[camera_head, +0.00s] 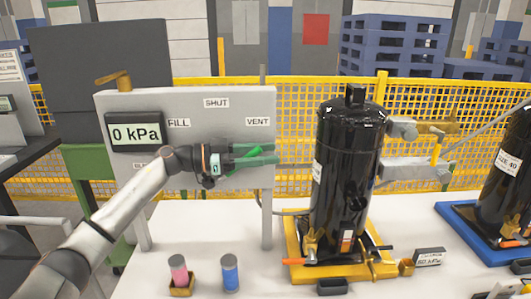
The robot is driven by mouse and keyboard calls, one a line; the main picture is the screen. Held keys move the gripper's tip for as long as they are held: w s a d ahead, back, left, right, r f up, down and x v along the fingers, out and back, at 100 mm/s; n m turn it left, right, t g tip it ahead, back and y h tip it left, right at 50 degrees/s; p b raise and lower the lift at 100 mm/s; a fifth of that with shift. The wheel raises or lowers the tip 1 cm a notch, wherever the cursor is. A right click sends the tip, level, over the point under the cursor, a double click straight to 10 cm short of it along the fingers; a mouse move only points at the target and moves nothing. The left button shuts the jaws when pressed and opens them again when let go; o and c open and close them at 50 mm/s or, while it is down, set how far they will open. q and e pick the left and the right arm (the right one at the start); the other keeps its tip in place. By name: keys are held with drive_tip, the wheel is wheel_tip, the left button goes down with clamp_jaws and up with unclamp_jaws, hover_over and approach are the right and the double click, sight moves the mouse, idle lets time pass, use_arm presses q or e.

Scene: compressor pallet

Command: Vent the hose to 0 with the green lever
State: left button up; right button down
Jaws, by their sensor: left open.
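The grey valve panel (205,112) stands left of centre, with the labels FILL, SHUT and VENT. Its display (135,132) reads 0 kPa. My left gripper (262,155) is in front of the panel, just below the VENT label (258,121), with its jaws open and pointing right. A bright green piece of the green lever (253,151) shows between the fingers. The rest of the lever is hidden behind the gripper, so I cannot tell its exact angle or whether the fingers touch it. My right gripper is not in view.
A black compressor (347,165) stands on a yellow pallet base (292,246) right of the panel. A small sign (428,257) stands beside it. Another black compressor is at the right edge.

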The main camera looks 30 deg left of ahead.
use_arm(q)
drive_tip(key=shift+w+d, duration=0.1)
clamp_jaws()
idle(0.4)
idle(1.0)
